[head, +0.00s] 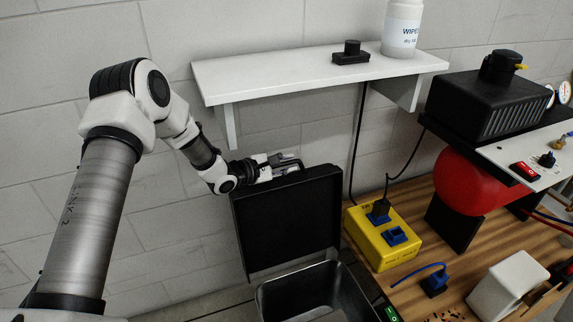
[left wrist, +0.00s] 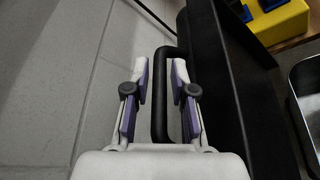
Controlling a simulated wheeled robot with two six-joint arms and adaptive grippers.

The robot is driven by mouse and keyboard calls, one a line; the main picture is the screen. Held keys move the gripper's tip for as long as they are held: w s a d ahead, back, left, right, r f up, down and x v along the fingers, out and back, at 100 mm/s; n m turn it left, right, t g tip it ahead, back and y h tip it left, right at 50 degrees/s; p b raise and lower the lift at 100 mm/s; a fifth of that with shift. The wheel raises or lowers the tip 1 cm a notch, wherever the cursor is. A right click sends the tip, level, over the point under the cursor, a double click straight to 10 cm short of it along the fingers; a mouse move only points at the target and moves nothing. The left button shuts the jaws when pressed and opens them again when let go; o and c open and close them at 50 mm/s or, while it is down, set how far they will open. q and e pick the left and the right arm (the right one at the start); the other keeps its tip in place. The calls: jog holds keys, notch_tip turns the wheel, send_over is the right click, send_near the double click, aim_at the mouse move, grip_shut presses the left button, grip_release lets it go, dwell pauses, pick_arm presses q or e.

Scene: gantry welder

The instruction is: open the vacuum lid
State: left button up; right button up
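The black vacuum lid (head: 287,220) is raised and stands nearly upright at the back of the open metal tank (head: 300,290). Its dark side also shows in the left wrist view (left wrist: 235,85). The lid has a black loop handle (left wrist: 158,95) on its far face. My left gripper (left wrist: 160,75) is at this handle, behind the lid's top edge; it also shows in the head view (head: 283,163). Its two fingers are apart, one on each side of the handle bar, with gaps visible. My right gripper is not in view.
A wooden bench (head: 445,245) on the right carries a yellow socket box (head: 372,248), a red tank (head: 470,182) and a white block (head: 508,285). A white shelf (head: 300,70) is on the wall above the lid. The wall lies close behind the lid.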

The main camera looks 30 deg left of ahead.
pick_arm(q)
grip_shut()
jog(key=s+d+r, duration=0.1)
jog(key=s+d, duration=0.4)
jog(key=shift+d+r+m+p, duration=0.25)
jog(key=shift+d+m+p, duration=0.1)
jog(key=shift+m, duration=0.05)
jog(key=shift+s, duration=0.1)
grip_release()
jog(key=v, duration=1.2)
jog(key=shift+d, duration=0.15)
jog(key=shift+f, duration=0.15)
